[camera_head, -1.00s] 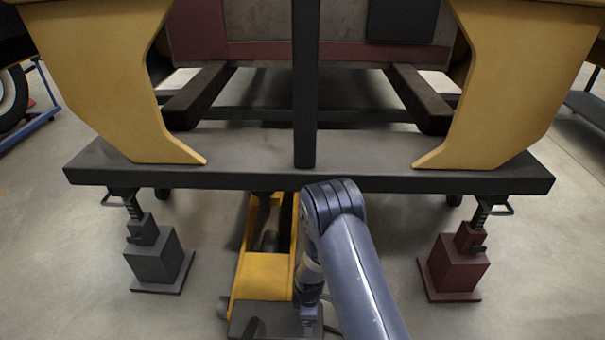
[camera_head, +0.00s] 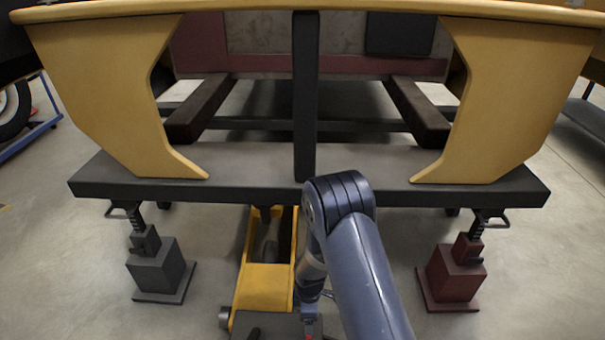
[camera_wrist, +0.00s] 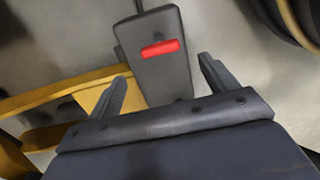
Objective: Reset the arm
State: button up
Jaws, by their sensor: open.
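My arm (camera_head: 350,240) reaches forward at the lower middle of the head view, with its elbow raised in front of the dark crossbeam and its forearm hanging down. In the wrist view my gripper (camera_wrist: 160,88) is open, its two dark fingers spread wide with nothing between them. Beyond the fingertips is a dark grey flat block (camera_wrist: 158,80) with a red mark (camera_wrist: 160,48) on its face. In the head view the gripper's fingers are hidden at the bottom edge.
A yellow floor jack (camera_head: 264,285) stands under the dark crossbeam (camera_head: 240,160). A grey jack stand (camera_head: 155,268) is at left and a red one (camera_head: 453,272) at right. Yellow uprights (camera_head: 105,90) rise above the beam. Floor is clear between the stands and the jack.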

notch_tip(320, 180, down, 8)
jog(key=b, duration=0.4)
jog(key=shift+f, duration=0.25)
jog(key=shift+r+m, duration=0.3)
jog(key=shift+m, duration=0.1)
jog(key=shift+m+p, duration=0.35)
jog(key=shift+m, duration=0.05)
jog(key=m+p, duration=0.2)
jog(key=m, duration=0.5)
jog(key=m+p, duration=0.2)
jog(key=m, duration=0.2)
jog(key=shift+m, duration=0.3)
jog(key=m+p, duration=0.3)
jog(key=m, duration=0.1)
jog(key=shift+r+m, duration=0.1)
jog(key=shift+m, duration=0.2)
jog(key=shift+r, duration=0.15)
jog(key=shift+r+p, duration=0.35)
jog(key=shift+r, duration=0.65)
